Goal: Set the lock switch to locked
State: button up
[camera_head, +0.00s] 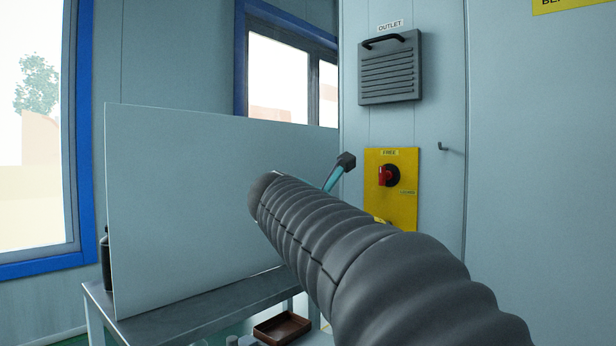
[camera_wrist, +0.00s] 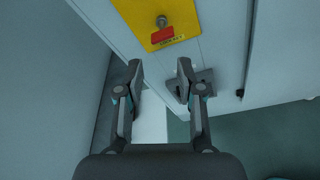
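The lock switch (camera_head: 385,176) is a red handle on a dark round base, on a yellow panel (camera_head: 404,207) on the wall. Its handle looks roughly upright, below a FREE label (camera_head: 389,153); a smaller label (camera_head: 408,192), too small to read surely, sits lower right. My gripper (camera_head: 345,162) shows only partly past my arm, left of the panel and apart from the switch. In the wrist view my gripper (camera_wrist: 160,72) is open, with nothing between its fingers. A yellow plate (camera_wrist: 185,18) with a red part (camera_wrist: 162,35) lies beyond the fingertips there.
A grey louvred outlet (camera_head: 390,75) with a handle is above the panel, and a small hook (camera_head: 447,148) is to its right. A large upright board (camera_head: 190,200) stands on a table (camera_head: 200,318) at left. A brown tray (camera_head: 282,328) lies low, near my arm.

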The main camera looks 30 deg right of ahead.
aim_at(381, 171)
jog(key=w+d+r+n+h, duration=0.3)
jog(key=r, duration=0.5)
jog(key=p+x, duration=0.1)
jog(key=x, duration=1.2)
jog(key=shift+d+r+p, duration=0.1)
jog(key=shift+d+p, duration=0.1)
jog(key=shift+p, duration=0.1)
grip_shut()
jog(key=shift+a, duration=0.15)
